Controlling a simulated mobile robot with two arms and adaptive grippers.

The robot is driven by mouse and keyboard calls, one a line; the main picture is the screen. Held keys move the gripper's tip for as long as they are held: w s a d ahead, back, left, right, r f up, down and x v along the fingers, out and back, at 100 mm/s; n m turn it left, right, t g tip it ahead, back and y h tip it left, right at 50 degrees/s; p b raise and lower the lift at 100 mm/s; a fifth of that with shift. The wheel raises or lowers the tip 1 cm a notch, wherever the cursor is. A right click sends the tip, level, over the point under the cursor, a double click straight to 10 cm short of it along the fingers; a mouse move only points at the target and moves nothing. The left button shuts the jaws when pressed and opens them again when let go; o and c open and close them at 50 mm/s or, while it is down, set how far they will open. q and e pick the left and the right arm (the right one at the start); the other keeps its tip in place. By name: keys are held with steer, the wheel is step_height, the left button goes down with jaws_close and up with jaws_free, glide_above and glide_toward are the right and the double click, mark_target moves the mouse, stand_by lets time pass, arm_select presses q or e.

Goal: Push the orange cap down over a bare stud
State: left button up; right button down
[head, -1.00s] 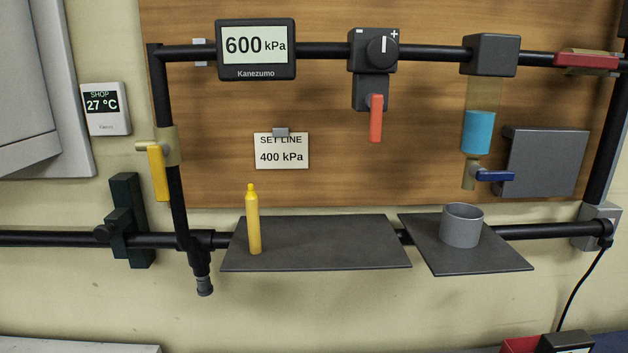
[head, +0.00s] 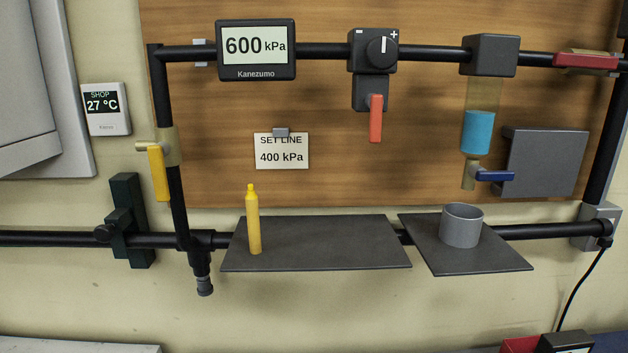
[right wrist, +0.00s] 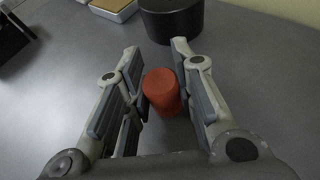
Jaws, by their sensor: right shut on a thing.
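The orange cap (right wrist: 162,91), a short red-orange cylinder with a rounded top, is between the fingers of my right gripper (right wrist: 156,56) in the right wrist view. The right gripper is shut on it, above or at a grey surface; I cannot tell whether the cap touches that surface. No bare stud can be made out in either view. Neither gripper shows in the head view, and my left gripper is in no view.
A tan-topped tray (right wrist: 113,9) lies behind, left. In the head view, a wall rig carries a gauge (head: 256,47), a yellow bottle (head: 253,222) and a grey cup (head: 461,226).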

steer(key=shift+r+p, duration=2)
steer(key=shift+r, duration=0.5)
